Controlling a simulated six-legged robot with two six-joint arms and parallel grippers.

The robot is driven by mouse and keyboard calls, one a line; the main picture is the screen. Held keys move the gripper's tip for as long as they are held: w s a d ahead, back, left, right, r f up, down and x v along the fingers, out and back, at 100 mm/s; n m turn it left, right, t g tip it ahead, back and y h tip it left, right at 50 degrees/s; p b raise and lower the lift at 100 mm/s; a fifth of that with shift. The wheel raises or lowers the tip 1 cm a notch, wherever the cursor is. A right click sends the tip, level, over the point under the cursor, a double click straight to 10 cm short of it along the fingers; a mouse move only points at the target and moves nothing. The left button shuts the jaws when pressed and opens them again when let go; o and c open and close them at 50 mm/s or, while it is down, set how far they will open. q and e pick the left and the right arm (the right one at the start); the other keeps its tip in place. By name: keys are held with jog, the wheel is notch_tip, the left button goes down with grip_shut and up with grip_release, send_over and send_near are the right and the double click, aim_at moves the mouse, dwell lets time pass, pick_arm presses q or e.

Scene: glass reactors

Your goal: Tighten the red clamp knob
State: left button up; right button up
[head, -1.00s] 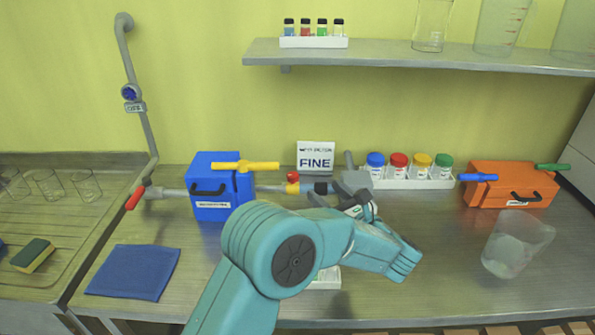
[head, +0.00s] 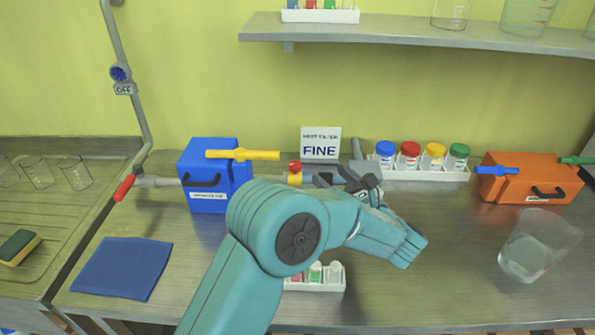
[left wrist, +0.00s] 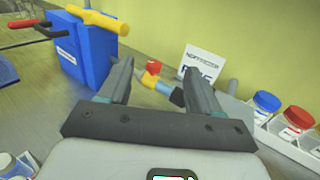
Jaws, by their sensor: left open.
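The red clamp knob (head: 294,166) sits on top of a yellow fitting (head: 294,179) in the pipe line, right of the blue box. My left gripper (head: 330,181) is just right of the knob and apart from it, its fingers covering part of the pipe. Nothing is held. My right gripper is out of view.
The blue box (head: 208,205) with a yellow handle (head: 242,155) stands left. A "FINE" sign (head: 320,144) is behind. A rack of jars (head: 425,173), an orange box (head: 525,178) and a clear beaker (head: 535,250) stand right. A small vial rack (head: 318,286) lies in front.

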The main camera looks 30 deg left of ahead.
aim_at(298, 168)
pick_arm(q)
notch_tip(298, 168, down, 8)
jog(key=b, duration=0.7)
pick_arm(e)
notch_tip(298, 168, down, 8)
pick_arm(q)
jog(key=p+x, duration=0.2)
jog(key=x, duration=0.6)
jog(key=p+x, duration=0.3)
jog(key=x, duration=0.5)
jog(key=shift+w+r, duration=0.1)
jog(key=shift+r, duration=0.15)
jog(key=c, duration=1)
jog(key=shift+c, duration=0.2)
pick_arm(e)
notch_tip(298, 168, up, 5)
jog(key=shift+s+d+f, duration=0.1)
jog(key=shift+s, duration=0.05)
